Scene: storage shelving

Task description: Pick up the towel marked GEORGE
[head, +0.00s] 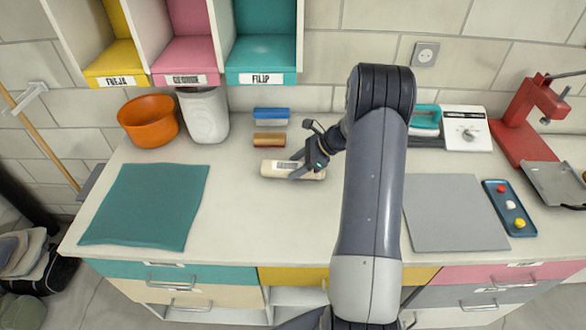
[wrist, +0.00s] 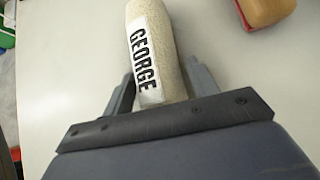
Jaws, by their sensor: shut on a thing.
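The towel marked GEORGE is a cream roll (head: 280,172) lying on the white counter in the head view. In the wrist view the towel (wrist: 172,40) shows a white label reading GEORGE in black letters. My gripper (head: 308,164) is over the right part of the roll, its fingers on either side of it. In the wrist view my gripper (wrist: 160,85) has a dark finger on each side of the roll and is shut on it. The roll appears at counter level; I cannot tell whether it touches the surface.
Behind the towel are a wooden-backed brush (head: 269,140) and a blue one (head: 271,114). An orange bowl (head: 150,122) and a white canister (head: 205,115) stand back left. A teal mat (head: 146,205) lies left, a grey mat (head: 452,212) right. Coloured cubbies (head: 188,48) hang above.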

